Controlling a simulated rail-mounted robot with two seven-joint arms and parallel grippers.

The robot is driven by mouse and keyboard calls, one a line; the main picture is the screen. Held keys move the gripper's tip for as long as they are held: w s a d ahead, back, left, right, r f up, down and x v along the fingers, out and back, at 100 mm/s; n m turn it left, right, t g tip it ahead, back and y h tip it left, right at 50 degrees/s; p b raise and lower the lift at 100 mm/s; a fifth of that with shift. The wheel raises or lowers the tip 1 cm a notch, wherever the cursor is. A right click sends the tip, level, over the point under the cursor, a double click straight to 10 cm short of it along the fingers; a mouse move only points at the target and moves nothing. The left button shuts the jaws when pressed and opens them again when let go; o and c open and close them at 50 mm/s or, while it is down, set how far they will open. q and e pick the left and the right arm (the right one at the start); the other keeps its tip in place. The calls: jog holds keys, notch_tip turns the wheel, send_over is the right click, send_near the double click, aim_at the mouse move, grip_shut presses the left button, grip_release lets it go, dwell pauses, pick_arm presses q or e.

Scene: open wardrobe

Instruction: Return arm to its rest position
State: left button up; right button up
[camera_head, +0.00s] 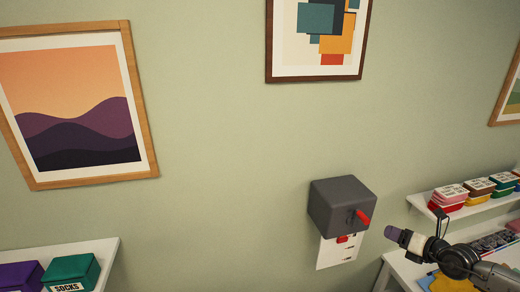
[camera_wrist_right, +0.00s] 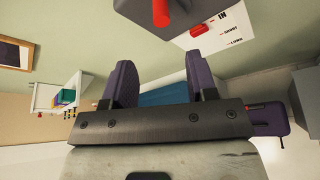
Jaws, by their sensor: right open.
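My right arm comes in from the lower right in the head view. Its gripper (camera_head: 392,234) is just right of a dark grey wall box (camera_head: 335,200) and apart from it. In the right wrist view the two purple-padded fingers of the right gripper (camera_wrist_right: 163,75) are spread with nothing gripped. The box has a red lever (camera_head: 363,217), which also shows at the top of the wrist view (camera_wrist_right: 161,12). A white plate (camera_head: 330,254) with a red slider (camera_head: 342,239) is below the box. My left gripper is not in view.
A white shelf (camera_head: 418,201) with several coloured boxes is behind the right arm, above a white surface (camera_head: 403,270). Another white shelf (camera_head: 100,248) with a green "SOCKS" box (camera_head: 72,270) is at lower left. Framed pictures hang above. The wall between is clear.

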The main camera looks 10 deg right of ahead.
notch_tip(320, 180, up, 16)
jog(key=r+m+t+h, duration=0.1)
jog(key=m+t+h, duration=0.7)
jog(key=m+t, duration=0.15)
jog(key=s+a+r+m+g+h, duration=0.1)
jog(key=a+m+g+h, duration=0.15)
jog(key=a+m, duration=0.3)
jog(key=s+a+r+m+g+h, duration=0.2)
jog(key=a+m+h, duration=0.1)
jog(key=a+m, duration=0.25)
jog(key=s+a+f+m+g+y, duration=0.25)
jog(key=s+a+f+y, duration=0.2)
jog(key=a+f, duration=0.4)
jog(key=s+a+f+m+g+y, duration=0.2)
jog(key=s+a+f+g+y, duration=0.25)
jog(key=a+f, duration=0.4)
jog(key=s+a+f+m+g+y, duration=0.1)
jog(key=s+f+m+g, duration=0.3)
jog(key=s+f, duration=2.1)
jog(key=s+a+g, duration=0.1)
jog(key=g, duration=0.3)
jog(key=shift+f+m, duration=0.25)
jog(key=shift+m, duration=0.05)
